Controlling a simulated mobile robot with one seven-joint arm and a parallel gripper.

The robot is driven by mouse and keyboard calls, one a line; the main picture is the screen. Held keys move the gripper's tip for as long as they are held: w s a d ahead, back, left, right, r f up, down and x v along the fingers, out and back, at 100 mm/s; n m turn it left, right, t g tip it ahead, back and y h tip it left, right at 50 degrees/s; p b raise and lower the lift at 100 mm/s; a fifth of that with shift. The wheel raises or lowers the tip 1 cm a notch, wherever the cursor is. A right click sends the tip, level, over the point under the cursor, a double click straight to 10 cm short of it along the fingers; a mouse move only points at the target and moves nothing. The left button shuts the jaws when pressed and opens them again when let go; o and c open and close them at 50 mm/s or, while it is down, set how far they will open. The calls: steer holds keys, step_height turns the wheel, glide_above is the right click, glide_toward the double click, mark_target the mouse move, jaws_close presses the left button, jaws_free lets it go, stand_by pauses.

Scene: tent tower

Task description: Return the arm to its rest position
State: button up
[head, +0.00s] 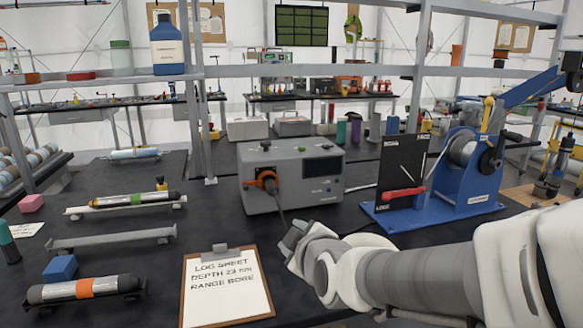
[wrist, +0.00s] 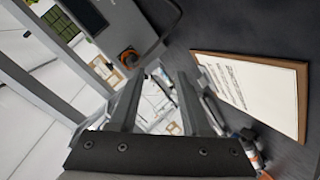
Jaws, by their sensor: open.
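My gripper (head: 296,238) is at the end of my white and grey arm, which reaches in from the right in the head view. It hovers above the black bench, between the clipboard and the grey instrument box (head: 290,178). In the wrist view my gripper (wrist: 160,82) shows two dark fingers spread apart with nothing between them. The clipboard (head: 222,252) with a log sheet lies flat on the bench to the left of my gripper. The clipboard also shows in the wrist view (wrist: 250,85). The box has an orange connector (head: 266,182) with a cable on its front.
A blue winch stand (head: 470,165) with a black panel (head: 402,170) stands right of the box, behind my arm. Cylindrical probes (head: 85,288) on cradles and a blue block (head: 60,268) lie at left. A metal shelf frame (head: 200,90) rises behind. Bare bench lies between clipboard and cradles.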

steer(key=s+d+f+m+g+h, duration=0.15)
steer(key=s+d+m+g, duration=0.25)
steer(key=s+d+m, duration=0.5)
steer(key=s+d+f+m+g+h, duration=0.1)
steer(key=s+d+m+g+h, duration=0.3)
steer(key=s, duration=0.8)
step_height(320, 180, up, 19)
steer(key=y+p, duration=0.1)
steer(key=p, duration=1.8)
steer(key=shift+s+d+t, duration=0.3)
steer(key=shift+s+d, duration=0.05)
steer(key=shift+d, duration=0.1)
